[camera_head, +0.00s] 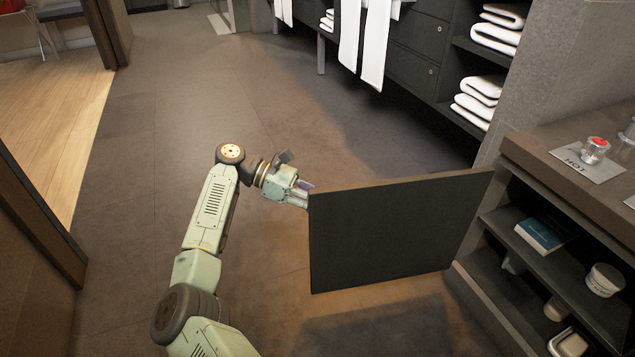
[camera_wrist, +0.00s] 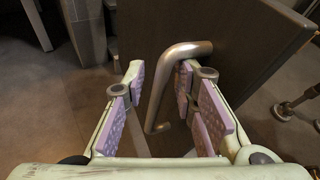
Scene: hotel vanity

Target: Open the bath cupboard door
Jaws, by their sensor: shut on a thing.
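The bath cupboard door (camera_head: 395,238) is a dark flat panel in the head view. It stands swung out from the cupboard (camera_head: 490,290) at the right, and the shelves inside show. My gripper (camera_head: 303,192) is at the door's far left edge. In the wrist view, the door (camera_wrist: 235,35) fills the upper right, with a bent metal handle (camera_wrist: 176,70) on its face. My gripper (camera_wrist: 162,108) is shut on this handle, which lies between the padded fingers, nearer the right one. The handle is hidden behind the door in the head view.
The cupboard holds a blue book (camera_head: 543,233), a white cup (camera_head: 604,279) and other small items. A glass with a red top (camera_head: 595,150) stands on the counter. Towels (camera_head: 478,100) fill shelves at the back. The floor (camera_head: 140,180) left of my arm is clear.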

